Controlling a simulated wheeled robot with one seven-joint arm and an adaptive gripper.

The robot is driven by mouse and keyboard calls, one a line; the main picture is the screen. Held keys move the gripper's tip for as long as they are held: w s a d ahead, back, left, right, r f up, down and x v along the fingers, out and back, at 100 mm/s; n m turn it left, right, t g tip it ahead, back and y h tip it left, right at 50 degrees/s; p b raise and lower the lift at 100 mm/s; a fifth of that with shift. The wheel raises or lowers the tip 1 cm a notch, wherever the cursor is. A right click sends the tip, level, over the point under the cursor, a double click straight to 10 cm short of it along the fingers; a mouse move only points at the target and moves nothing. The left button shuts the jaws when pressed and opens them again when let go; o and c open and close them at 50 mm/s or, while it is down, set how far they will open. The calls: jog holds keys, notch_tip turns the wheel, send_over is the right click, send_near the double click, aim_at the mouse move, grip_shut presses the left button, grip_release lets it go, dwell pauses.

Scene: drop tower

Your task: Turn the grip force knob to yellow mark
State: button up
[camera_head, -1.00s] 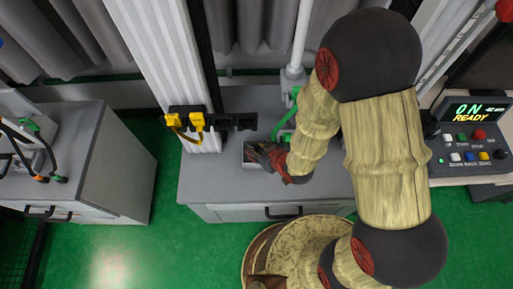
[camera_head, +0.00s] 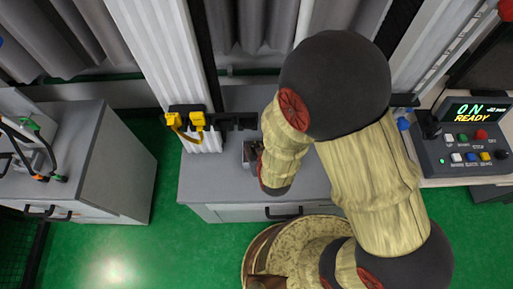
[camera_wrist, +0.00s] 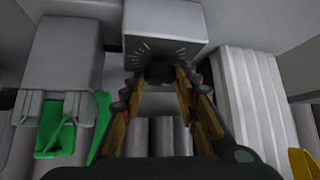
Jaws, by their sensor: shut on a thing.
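In the wrist view a dark round knob (camera_wrist: 159,71) sits on the face of a grey box (camera_wrist: 165,20), with pale tick marks fanned around it. A small yellowish mark seems to show at the upper left of the dial, too small to be sure. My gripper (camera_wrist: 160,78) has its fingers on both sides of the knob and is shut on it. The knob's pointer direction is hidden. In the head view the grey box (camera_head: 248,153) shows only in part, and my arm hides the knob and most of the gripper.
A grey fixture with a green handle (camera_wrist: 60,138) stands left of the gripper in the wrist view. A ribbed white column (camera_wrist: 250,100) stands to the right. In the head view, yellow clips (camera_head: 197,119) hang on the column, and a button console (camera_head: 465,140) is at the right.

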jog(key=m+h+p, duration=0.2)
jog(key=shift+s+a+r+m, duration=0.1)
jog(key=shift+a+r+m, duration=0.1)
jog(key=shift+a+m, duration=0.1)
jog(key=m+h+p, duration=0.1)
jog(key=p, duration=0.1)
jog(key=m+h+p, duration=0.1)
jog(key=m+p, duration=0.1)
jog(key=p, duration=0.1)
jog(key=shift+a+r+m+h, duration=0.15)
jog(key=shift+m+h, duration=0.15)
jog(key=shift+h, duration=0.1)
jog(key=m+h+p, duration=0.2)
jog(key=m+p, duration=0.1)
jog(key=p, duration=0.2)
jog(key=shift+a+g, duration=0.1)
jog(key=shift+g, duration=0.3)
jog(key=m+h+p, duration=0.1)
jog(key=m+g+p, duration=0.1)
jog(key=p, duration=0.1)
jog(key=shift+w+f+h+p, duration=0.2)
jog(key=shift+f+h+p, duration=0.1)
jog(key=shift+h, duration=0.1)
jog(key=shift+m, duration=0.4)
jog(key=o, duration=1.1)
jog(key=shift+c, duration=0.2)
